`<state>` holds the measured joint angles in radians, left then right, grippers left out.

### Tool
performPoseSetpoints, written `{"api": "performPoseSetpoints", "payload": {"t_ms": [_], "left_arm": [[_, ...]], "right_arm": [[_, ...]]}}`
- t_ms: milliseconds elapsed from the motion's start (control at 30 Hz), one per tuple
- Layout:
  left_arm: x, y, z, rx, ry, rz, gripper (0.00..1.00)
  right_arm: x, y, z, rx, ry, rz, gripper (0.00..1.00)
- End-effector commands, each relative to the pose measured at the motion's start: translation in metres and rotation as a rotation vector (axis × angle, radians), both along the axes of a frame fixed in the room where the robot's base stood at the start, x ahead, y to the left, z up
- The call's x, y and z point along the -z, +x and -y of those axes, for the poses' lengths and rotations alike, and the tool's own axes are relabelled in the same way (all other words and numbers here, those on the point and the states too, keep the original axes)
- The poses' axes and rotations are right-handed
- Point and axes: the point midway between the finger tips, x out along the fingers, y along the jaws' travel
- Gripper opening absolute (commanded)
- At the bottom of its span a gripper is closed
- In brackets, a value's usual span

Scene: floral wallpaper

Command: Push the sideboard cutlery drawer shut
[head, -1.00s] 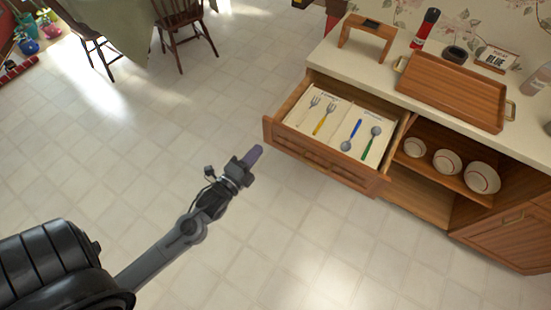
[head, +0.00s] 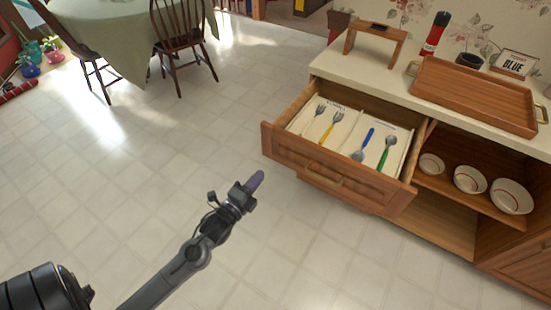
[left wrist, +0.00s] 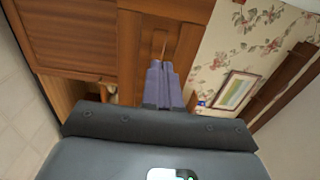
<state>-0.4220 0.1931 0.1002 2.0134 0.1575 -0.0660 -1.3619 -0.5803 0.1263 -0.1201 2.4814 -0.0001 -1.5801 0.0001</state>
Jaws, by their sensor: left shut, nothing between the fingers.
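The cutlery drawer (head: 335,168) of the wooden sideboard stands pulled out, its front panel facing left and toward me with a brass handle (head: 324,175). Inside it lie forks on the left and spoons on the right, on a pale divided liner. My left gripper (head: 255,181) is shut and empty, in front of the drawer front and a little left of it, with a visible gap in the head view. In the left wrist view its purple fingers (left wrist: 164,84) are together, pointing at wooden sideboard panels. My right gripper is not in view.
Bowls (head: 470,179) sit on an open shelf right of the drawer. The tiled floor around my left arm is clear.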

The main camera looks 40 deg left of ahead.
Motion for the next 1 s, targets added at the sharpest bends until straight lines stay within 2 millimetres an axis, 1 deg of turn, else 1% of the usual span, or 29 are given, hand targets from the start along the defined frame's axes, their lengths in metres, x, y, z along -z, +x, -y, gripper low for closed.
{"api": "performPoseSetpoints", "payload": {"t_ms": [33, 200, 400, 500, 700, 1000], "left_arm": [[0.002, 0.010, -0.002, -0.001, 0.001, 0.005, 0.00], [0.002, 0.042, -0.007, -0.001, 0.000, 0.004, 0.00], [0.002, 0.074, -0.014, -0.001, 0.000, 0.003, 0.00], [0.002, 0.087, -0.016, -0.002, 0.000, 0.003, 0.00], [0.001, 0.102, -0.018, -0.001, 0.000, 0.002, 0.00], [0.000, 0.106, -0.019, -0.001, 0.000, 0.000, 0.00]], "right_arm": [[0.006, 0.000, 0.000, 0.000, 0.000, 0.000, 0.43], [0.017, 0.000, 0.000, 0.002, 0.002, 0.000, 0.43], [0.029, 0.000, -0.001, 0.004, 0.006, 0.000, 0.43], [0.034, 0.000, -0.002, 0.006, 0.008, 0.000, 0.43], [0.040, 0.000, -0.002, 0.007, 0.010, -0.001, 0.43], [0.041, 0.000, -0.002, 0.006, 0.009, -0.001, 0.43]]}}
